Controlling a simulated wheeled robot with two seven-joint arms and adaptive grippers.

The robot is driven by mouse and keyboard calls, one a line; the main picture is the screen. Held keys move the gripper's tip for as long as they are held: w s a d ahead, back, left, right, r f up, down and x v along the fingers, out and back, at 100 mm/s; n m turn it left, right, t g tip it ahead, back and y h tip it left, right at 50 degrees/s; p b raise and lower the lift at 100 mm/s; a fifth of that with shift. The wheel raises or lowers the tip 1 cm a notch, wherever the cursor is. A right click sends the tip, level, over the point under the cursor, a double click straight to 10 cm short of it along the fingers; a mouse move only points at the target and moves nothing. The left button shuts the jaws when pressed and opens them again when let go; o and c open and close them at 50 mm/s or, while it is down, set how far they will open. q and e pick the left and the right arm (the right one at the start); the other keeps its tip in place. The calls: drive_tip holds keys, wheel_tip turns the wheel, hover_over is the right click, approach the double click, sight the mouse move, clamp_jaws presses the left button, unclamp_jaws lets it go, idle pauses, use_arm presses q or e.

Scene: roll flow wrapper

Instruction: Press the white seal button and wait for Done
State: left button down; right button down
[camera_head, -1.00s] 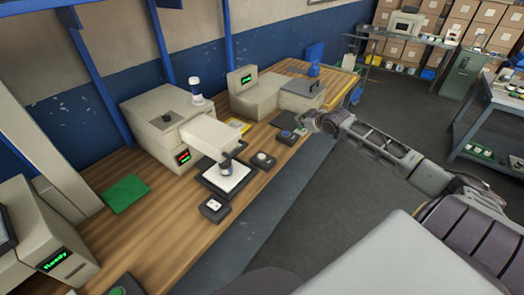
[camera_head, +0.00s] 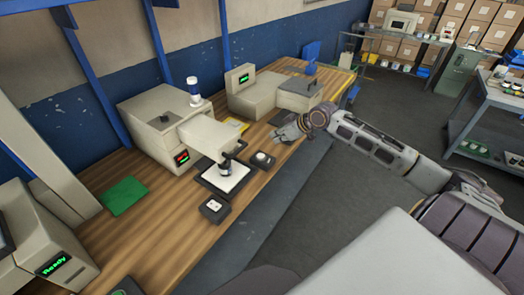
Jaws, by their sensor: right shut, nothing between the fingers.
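A dark box with a round white button (camera_head: 262,159) sits on the wooden bench, to the right of the black-framed pad (camera_head: 208,181) under the press head. My right gripper (camera_head: 281,134) is shut and empty, just beyond and to the right of this button, apart from it and above the bench. It covers the spot of a blue-topped button. Another machine behind has a green-lit display (camera_head: 243,78), also unreadable. My left gripper is not in view.
A small dark box with a white face (camera_head: 214,207) sits near the bench's front edge. A display at lower left (camera_head: 54,264) reads "Ready". A green mat (camera_head: 123,196) lies on the bench. A grey lidded box (camera_head: 299,92) stands beyond my right gripper.

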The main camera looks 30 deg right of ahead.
drive_tip(key=shift+w+f, duration=0.1)
idle(0.3)
hover_over(262, 156)
drive_tip(key=shift+s+d+f+p, duration=0.1)
drive_tip(key=shift+s+f+p, duration=0.15)
drive_tip(key=shift+f, duration=1.3)
drive_tip(key=shift+s+f+p, duration=0.1)
drive_tip(key=shift+f+p, duration=0.1)
drive_tip(key=shift+f, duration=1.3)
drive_tip(key=f, duration=0.3)
drive_tip(key=shift+w+f+p, duration=0.2)
drive_tip(key=shift+w+p, duration=0.1)
drive_tip(key=shift+f, duration=0.7)
